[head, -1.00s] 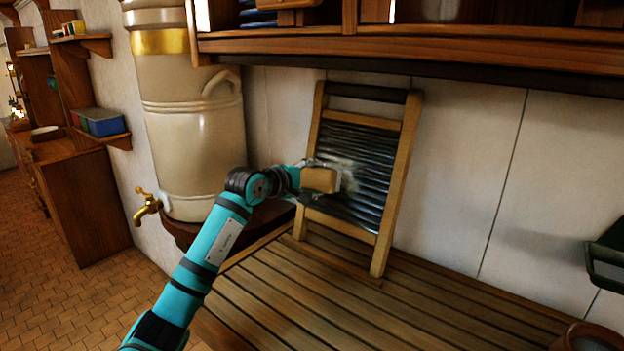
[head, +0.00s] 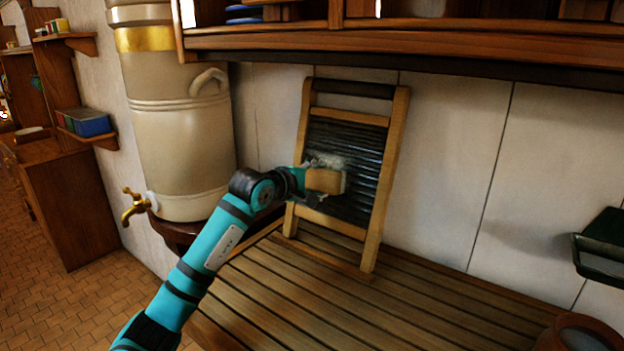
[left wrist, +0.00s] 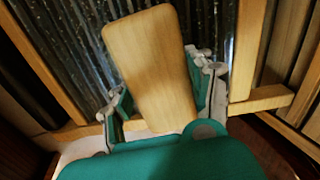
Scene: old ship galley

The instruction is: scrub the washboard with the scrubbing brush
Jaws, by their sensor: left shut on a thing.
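The washboard (head: 372,172) has a wooden frame and a dark ribbed metal panel. It stands tilted back against the wall on a slatted wooden counter. My left gripper (head: 304,181) is shut on the scrubbing brush (head: 325,181), a pale wooden block with light bristles. The brush is at the lower left part of the ribbed panel, its bristle side toward the panel; exact contact is hidden. In the left wrist view the brush's wooden back (left wrist: 150,60) lies between the two fingers, with the ribs behind it. My right gripper is not in view.
The slatted counter (head: 330,300) is clear in front of the washboard. A large cream urn (head: 180,120) with a brass tap (head: 133,205) stands at left. A wooden shelf (head: 450,48) overhangs above. A dark green container (head: 600,245) and a brown pot (head: 580,335) are at right.

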